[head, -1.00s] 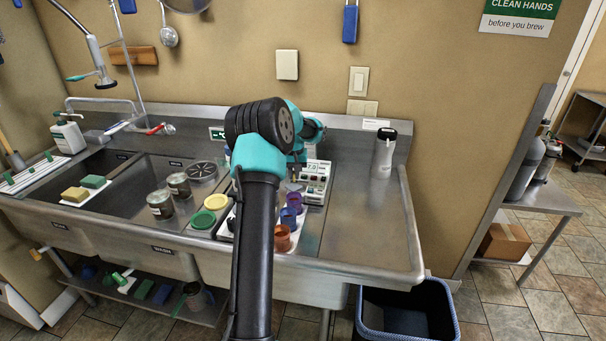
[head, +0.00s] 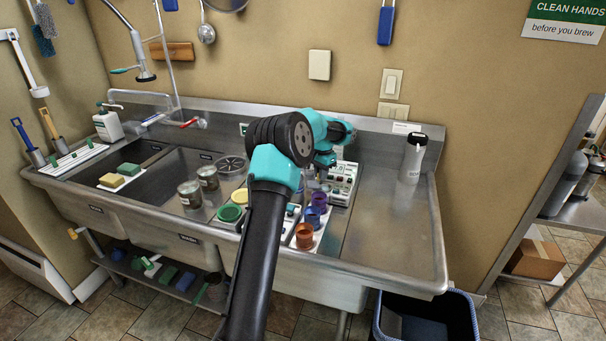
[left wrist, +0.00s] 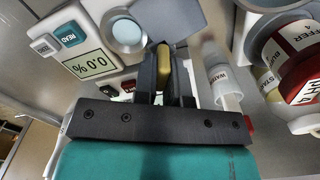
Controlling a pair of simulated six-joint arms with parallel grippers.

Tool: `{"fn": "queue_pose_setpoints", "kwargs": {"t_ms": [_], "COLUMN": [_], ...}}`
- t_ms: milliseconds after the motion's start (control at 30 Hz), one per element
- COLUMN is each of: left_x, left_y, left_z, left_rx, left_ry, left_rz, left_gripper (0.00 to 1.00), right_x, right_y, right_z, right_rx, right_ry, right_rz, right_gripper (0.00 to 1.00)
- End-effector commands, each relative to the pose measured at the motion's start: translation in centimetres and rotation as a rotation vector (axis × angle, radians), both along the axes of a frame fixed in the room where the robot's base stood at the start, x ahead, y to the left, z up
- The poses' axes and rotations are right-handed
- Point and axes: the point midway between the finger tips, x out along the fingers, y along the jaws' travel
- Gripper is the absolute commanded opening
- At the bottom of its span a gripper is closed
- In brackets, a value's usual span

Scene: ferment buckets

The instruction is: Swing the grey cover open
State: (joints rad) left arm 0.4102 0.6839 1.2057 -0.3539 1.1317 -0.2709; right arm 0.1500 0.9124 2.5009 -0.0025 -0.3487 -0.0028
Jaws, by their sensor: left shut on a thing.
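The grey cover (left wrist: 175,18) shows in the left wrist view as a flat grey plate at the top, beside a pale round well (left wrist: 127,34) that is at least partly uncovered. A small yellow tab (left wrist: 163,62) sits at the cover's near edge. My left gripper (left wrist: 163,75) is shut on this tab. The white meter (left wrist: 85,48) has READ and ZERO buttons and a display reading 0.0 %. In the head view the meter (head: 342,184) stands on the sink counter, with my left gripper (head: 320,182) just left of it, its fingertips hard to make out. My right gripper is not in view.
Orange (head: 304,236), blue and purple cups stand close in front of the meter. A white bottle (head: 411,163) stands to the right. Metal jars (head: 190,195) and a green lid (head: 230,213) lie left of my arm.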

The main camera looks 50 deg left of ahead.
Motion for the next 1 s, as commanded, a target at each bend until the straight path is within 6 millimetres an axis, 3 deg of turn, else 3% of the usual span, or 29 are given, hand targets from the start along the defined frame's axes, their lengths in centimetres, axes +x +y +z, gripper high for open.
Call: {"fn": "queue_pose_setpoints", "kwargs": {"t_ms": [467, 500, 733, 1000], "left_x": [0.75, 0.75, 0.75, 0.75], "left_y": [-0.76, -0.76, -0.76, -0.76], "left_z": [0.03, 0.04, 0.02, 0.05], "left_rx": [0.001, 0.001, 0.001, 0.000], "left_ry": [0.001, 0.001, 0.001, 0.001], "left_rz": [-0.031, -0.031, -0.030, -0.030], "left_gripper": [0.00, 0.14, 0.36, 0.37], "right_x": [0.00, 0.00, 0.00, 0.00], "right_y": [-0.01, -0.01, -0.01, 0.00], "right_z": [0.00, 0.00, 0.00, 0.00], "right_rx": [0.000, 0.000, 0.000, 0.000], "right_ry": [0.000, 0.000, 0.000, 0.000], "right_rz": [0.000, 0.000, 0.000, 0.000], "right_gripper": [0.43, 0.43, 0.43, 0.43]}}
